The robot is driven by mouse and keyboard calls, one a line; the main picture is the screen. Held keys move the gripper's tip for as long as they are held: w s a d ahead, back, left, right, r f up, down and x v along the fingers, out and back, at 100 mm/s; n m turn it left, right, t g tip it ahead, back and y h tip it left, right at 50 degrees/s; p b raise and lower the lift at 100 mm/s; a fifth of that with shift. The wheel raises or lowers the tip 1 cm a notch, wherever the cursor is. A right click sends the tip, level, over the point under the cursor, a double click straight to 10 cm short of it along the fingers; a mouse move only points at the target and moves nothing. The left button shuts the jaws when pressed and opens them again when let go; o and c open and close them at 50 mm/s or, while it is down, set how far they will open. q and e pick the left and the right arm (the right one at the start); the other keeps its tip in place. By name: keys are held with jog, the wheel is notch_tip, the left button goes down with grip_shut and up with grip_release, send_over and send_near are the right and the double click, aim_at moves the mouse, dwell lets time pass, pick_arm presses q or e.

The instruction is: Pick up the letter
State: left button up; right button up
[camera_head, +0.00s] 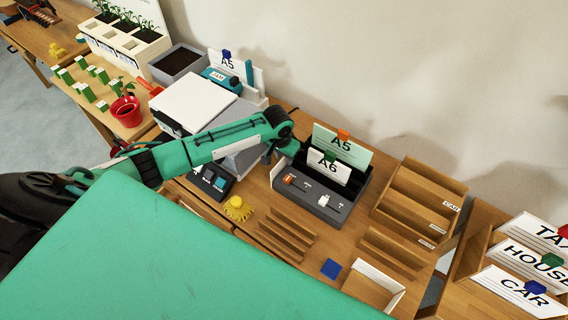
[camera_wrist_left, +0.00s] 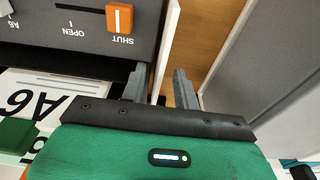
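An A5 card (camera_head: 340,143) with an orange tab and a smaller white A6 card (camera_head: 329,168) with a green tab stand upright in a dark grey box (camera_head: 322,204). The A6 card also shows upside down in the left wrist view (camera_wrist_left: 34,100). My left gripper (camera_head: 267,157) is at the box's left side, partly hidden by its own arm. In the left wrist view its fingers (camera_wrist_left: 160,88) are apart, with a thin white upright edge (camera_wrist_left: 168,48) between them. I cannot tell whether this edge is a letter or a wall. My right gripper is out of view.
The box has an orange slider (camera_wrist_left: 120,17) marked OPEN and SHUT. A wooden stepped rack (camera_head: 418,200) stands to its right. CAR, HOUSE and TAX cards (camera_head: 520,290) stand at far right. A white-topped machine (camera_head: 194,102) stands behind my left arm.

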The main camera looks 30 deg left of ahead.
pick_arm(q)
jog(key=shift+f, duration=0.65)
grip_shut()
jog(key=shift+w+r, duration=0.1)
jog(key=shift+r, duration=0.05)
jog(key=shift+r+p, duration=1.45)
jog(key=shift+p, duration=0.35)
jog(key=shift+r, duration=0.2)
jog(key=shift+p, duration=0.3)
